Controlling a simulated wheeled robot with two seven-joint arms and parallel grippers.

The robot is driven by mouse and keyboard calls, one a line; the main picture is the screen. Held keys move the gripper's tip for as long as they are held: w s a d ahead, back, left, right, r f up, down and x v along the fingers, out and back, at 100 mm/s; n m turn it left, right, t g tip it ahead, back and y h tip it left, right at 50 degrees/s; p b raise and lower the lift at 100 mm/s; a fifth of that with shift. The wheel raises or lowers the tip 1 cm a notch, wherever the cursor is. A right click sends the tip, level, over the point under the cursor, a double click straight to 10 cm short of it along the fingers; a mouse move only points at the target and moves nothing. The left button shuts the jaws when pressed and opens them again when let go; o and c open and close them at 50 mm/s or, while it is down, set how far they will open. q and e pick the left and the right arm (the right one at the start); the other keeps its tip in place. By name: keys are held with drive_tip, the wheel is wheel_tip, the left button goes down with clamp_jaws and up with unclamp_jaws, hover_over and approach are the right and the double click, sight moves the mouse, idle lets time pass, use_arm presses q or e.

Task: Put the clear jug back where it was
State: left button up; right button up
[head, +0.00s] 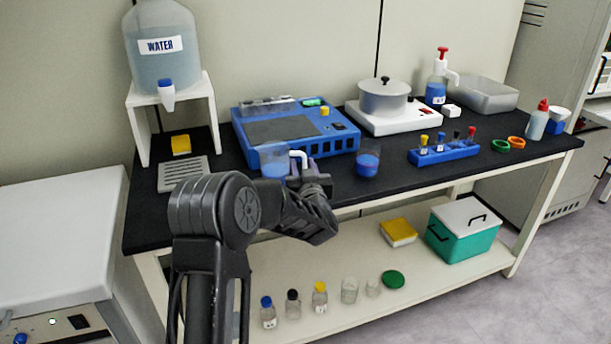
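The clear jug (273,160) holds blue liquid and is upright in front of the blue machine, with its white handle to the right. My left gripper (306,172) is at the handle, just right of the jug's body, and appears shut on it. The fingertips are partly hidden by the wrist. I cannot tell whether the jug's base touches the bench. My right gripper is not in view.
The black bench top (225,190) carries a blue machine (290,130), a cup of blue liquid (368,161), a blue tube rack (444,152) and a hotplate with a pot (384,100). A water tank (163,62) stands on a white stand at left, near a slotted tray (184,172).

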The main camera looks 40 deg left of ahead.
use_arm(q)
drive_tip(key=v, duration=1.2)
idle(0.5)
